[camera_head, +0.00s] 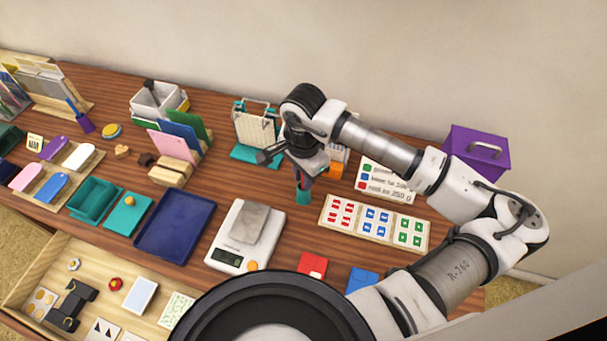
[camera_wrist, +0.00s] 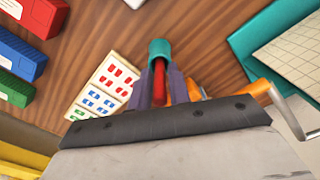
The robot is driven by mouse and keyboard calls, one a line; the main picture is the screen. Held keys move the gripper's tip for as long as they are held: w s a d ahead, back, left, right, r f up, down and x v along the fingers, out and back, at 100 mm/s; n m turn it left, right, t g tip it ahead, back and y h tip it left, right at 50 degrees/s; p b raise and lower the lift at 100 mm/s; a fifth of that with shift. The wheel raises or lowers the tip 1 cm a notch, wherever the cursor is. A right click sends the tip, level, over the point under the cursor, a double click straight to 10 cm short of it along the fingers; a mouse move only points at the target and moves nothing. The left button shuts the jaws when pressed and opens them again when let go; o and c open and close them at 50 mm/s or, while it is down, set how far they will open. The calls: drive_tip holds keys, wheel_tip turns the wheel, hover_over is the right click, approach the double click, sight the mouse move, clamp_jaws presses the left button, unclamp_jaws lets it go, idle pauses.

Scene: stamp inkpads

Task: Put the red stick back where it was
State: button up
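The red stick (camera_wrist: 159,82) stands out between the two fingers of my gripper (camera_wrist: 160,84) in the wrist view. The fingers press close on both sides of it. A teal round holder (camera_wrist: 160,47) is at the stick's far end, just past the fingertips; I cannot tell how deep the stick sits in it. In the head view my gripper (camera_head: 303,183) points down over the table, directly above the teal holder (camera_head: 303,197). There the stick is mostly hidden by the fingers.
A card with red, blue and green marks (camera_head: 374,222) lies to the right, with a white label sign (camera_head: 384,183) behind it. A scale (camera_head: 244,235) stands at front left. A teal stand with a pale grid board (camera_head: 256,125) is close behind left. A purple box (camera_head: 478,150) is far right.

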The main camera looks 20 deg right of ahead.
drive_tip(key=shift+o, duration=1.2)
drive_tip(key=shift+r, duration=0.1)
drive_tip(key=shift+r+p, duration=0.25)
drive_tip(key=shift+p, duration=0.2)
wheel_tip(320, 180, up, 12)
drive_tip(key=b, duration=0.2)
drive_tip(key=shift+f+b, duration=0.15)
drive_tip(key=shift+b, duration=0.2)
